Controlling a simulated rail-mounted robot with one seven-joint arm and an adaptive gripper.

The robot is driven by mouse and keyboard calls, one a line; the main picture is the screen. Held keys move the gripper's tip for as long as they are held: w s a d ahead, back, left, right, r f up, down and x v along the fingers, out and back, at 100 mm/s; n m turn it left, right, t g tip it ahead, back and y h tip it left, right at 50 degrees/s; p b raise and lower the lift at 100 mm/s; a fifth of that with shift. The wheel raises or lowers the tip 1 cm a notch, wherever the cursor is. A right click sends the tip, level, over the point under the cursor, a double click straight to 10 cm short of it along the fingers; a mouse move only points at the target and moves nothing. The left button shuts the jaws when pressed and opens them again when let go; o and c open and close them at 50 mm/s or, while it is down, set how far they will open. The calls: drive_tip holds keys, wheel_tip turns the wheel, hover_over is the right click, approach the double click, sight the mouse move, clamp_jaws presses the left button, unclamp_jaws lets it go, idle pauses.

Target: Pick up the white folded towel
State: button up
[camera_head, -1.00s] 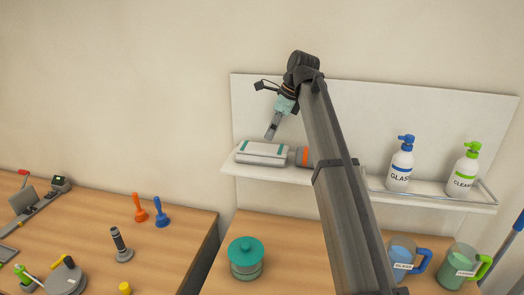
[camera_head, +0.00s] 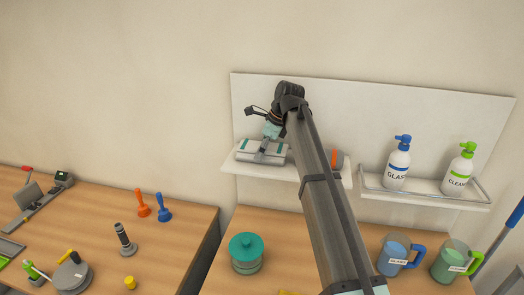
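The white folded towel (camera_head: 249,151), with teal stripes, lies on the left part of the white wall shelf. My gripper (camera_head: 261,157) points down at the towel, its fingers in front of the towel's middle. The fingers are small and overlap the towel in this view, so I cannot tell whether they are open or shut, or whether they touch it. My arm rises from the bottom of the picture and hides part of the shelf to the right of the towel.
A grey roll with an orange band (camera_head: 335,159) lies right of the towel, partly behind my arm. A teal-lidded jar (camera_head: 246,255) and jugs (camera_head: 396,254) stand on the table below.

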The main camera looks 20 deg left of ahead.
drive_tip(key=c, duration=1.2)
drive_tip(key=shift+r, duration=0.1)
